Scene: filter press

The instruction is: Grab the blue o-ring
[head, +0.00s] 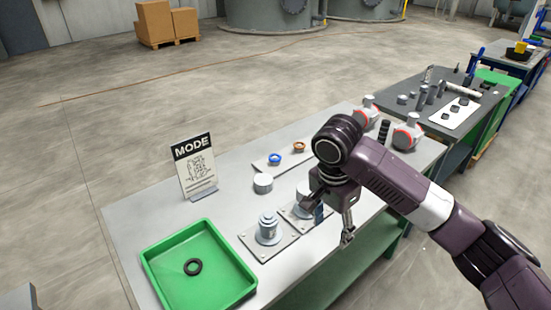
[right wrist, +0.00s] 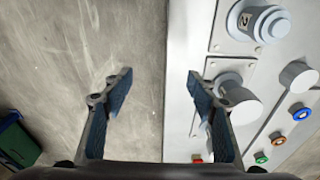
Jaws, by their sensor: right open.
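The blue o-ring (head: 274,159) sits on a flat grey plate on the workbench, left of an orange ring (head: 299,147). It also shows near the right edge of the right wrist view (right wrist: 300,113). My right gripper (head: 328,215) hangs over the bench's front edge, fingers apart and empty, nearer to me than the blue ring and to its right. In the right wrist view the open fingers (right wrist: 160,80) straddle the bench edge, with the blue ring well to their right. My left gripper is not in view.
A stepped metal fitting (head: 269,228) and a white cylinder (head: 263,183) stand near the blue ring.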

